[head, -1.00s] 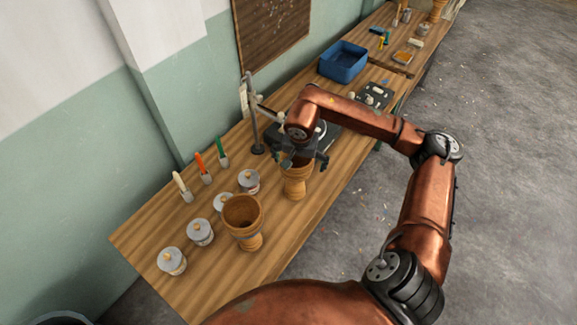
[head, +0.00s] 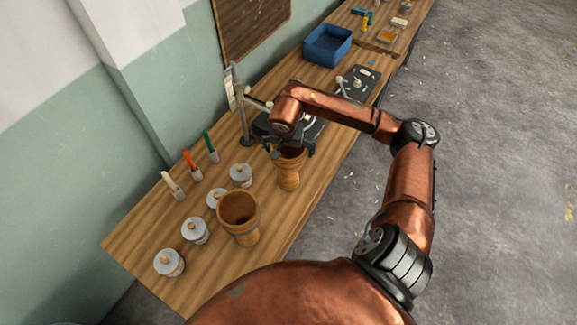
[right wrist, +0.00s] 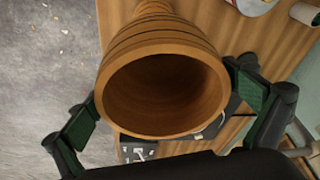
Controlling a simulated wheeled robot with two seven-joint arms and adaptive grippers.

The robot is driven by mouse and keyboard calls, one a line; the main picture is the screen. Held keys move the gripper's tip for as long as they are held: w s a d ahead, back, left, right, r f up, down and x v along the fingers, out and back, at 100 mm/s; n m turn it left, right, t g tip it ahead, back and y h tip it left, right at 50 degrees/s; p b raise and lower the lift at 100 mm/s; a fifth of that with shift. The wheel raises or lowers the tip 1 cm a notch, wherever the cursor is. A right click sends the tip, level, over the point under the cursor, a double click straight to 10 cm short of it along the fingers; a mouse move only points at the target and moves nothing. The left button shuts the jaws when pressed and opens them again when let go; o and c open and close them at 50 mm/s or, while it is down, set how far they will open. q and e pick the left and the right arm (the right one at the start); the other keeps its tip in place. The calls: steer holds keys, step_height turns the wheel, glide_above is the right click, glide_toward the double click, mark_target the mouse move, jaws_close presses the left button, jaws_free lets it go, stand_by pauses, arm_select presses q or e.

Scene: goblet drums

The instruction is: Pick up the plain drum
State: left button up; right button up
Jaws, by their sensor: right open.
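Two wooden goblet drums stand upright on the workbench. One drum (head: 288,177) is under my right gripper (head: 293,152). In the right wrist view this drum (right wrist: 150,52) shows its open round mouth, with dark rings below the rim. My right gripper (right wrist: 167,108) is open, with one green-padded finger on each side of the mouth; I see no clear grip on it. The other drum (head: 246,232) stands nearer, to the left, with a wide open mouth. Which drum is the plain one I cannot tell for sure. My left gripper is not in view.
Several lidded tins (head: 195,230) stand left of the nearer drum, with brushes (head: 192,165) behind them. A metal stand (head: 244,110) is close behind my gripper. A blue bin (head: 327,45) sits farther along the workbench (head: 150,225). Bare wood lies right of the nearer drum.

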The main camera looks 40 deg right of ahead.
steer(key=c, duration=0.8)
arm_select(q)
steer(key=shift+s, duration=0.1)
arm_select(e)
steer(key=c, duration=1.1)
